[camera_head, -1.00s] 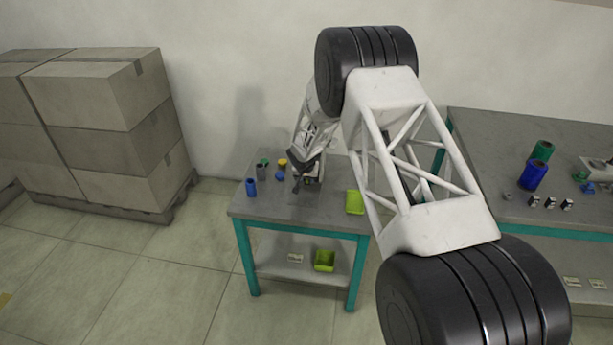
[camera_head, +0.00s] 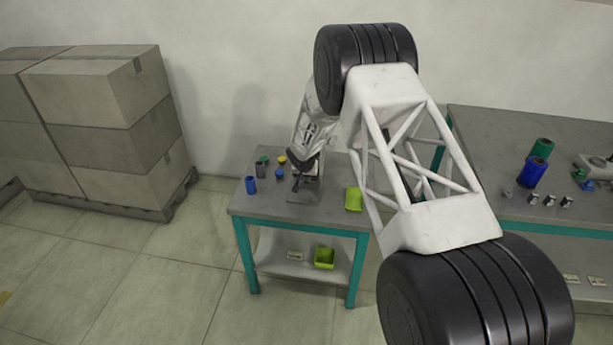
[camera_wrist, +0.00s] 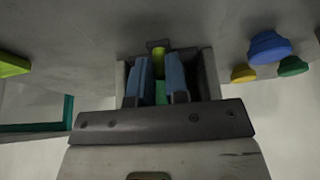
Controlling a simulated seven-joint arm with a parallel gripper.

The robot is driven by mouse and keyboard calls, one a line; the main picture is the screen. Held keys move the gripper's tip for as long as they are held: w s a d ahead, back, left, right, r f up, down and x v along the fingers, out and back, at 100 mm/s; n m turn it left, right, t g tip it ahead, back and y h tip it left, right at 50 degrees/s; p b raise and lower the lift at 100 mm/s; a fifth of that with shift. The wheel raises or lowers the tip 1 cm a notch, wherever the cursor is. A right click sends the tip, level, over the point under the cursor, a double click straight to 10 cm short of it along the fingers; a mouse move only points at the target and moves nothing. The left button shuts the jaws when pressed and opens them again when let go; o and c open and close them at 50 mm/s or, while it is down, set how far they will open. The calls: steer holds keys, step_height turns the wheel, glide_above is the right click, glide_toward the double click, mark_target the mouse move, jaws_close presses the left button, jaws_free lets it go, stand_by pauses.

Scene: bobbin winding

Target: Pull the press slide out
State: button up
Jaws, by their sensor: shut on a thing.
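My gripper (camera_head: 298,181) is low over the front middle of the small table. In the wrist view its two blue-grey fingers (camera_wrist: 160,80) are shut on a narrow green piece, which I take as the handle of the press slide (camera_wrist: 160,92). A yellow-green end (camera_wrist: 158,54) shows just beyond the fingertips. Grey upright walls stand on both sides of the fingers; I cannot tell how far the slide is out. In the head view my gripper and wrist hide most of the press.
On the table (camera_head: 262,207), a blue cylinder (camera_head: 251,185), a dark cylinder (camera_head: 260,171) and blue, yellow and green knobs stand left of my gripper. A lime tray (camera_head: 353,199) lies at right. Another lime bin (camera_head: 324,258) is on the lower shelf. The table's front left is clear.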

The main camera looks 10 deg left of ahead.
steer(key=shift+s, duration=5.75)
